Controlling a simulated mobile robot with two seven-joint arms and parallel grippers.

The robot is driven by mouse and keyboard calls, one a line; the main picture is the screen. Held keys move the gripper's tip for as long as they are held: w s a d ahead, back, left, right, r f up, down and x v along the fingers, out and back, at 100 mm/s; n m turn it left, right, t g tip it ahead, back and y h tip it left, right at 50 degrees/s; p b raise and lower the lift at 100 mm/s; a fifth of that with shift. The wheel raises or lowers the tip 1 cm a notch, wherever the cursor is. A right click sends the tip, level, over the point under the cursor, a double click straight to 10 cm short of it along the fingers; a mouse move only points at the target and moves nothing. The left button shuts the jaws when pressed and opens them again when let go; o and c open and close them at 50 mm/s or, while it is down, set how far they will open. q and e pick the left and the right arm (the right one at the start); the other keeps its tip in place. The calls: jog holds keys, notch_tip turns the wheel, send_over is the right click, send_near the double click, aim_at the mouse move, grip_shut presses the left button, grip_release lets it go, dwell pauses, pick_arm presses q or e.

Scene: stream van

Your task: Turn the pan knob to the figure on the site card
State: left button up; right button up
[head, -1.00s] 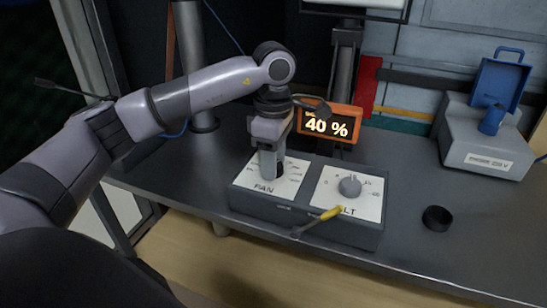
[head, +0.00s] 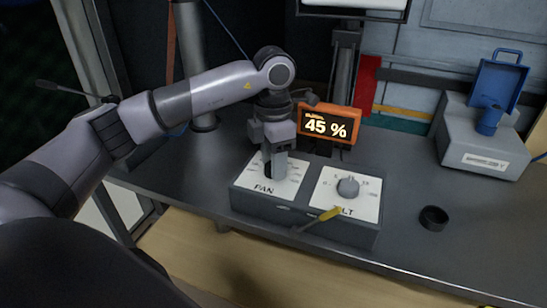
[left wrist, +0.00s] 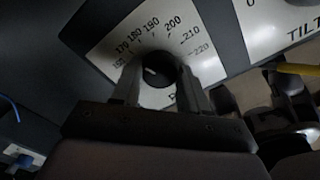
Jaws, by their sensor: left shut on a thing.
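The pan knob (left wrist: 158,71) is a dark round knob on a white dial plate (head: 290,177) marked PAN. In the left wrist view its scale shows figures from about 170 to 220, and a short white mark on the knob points to the upper left; I cannot tell the exact figure. My left gripper (head: 275,170) points down from above and is shut on the knob, with a finger on each side in the left wrist view (left wrist: 160,82). In the head view the fingers mostly hide the knob. I cannot make out a site card.
The tilt knob (head: 348,187) is just right on the same control box (head: 300,222). An orange display (head: 329,124) behind reads 45 %. A black ring (head: 433,218) and a grey-blue device (head: 485,135) stand at right.

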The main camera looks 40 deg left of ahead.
pick_arm(q)
jog(key=shift+r+n, duration=0.1)
jog(key=shift+n, duration=0.3)
jog(key=o, duration=1.1)
jog(key=shift+c, duration=0.2)
notch_tip(320, 180, up, 7)
jog(key=shift+r, duration=0.1)
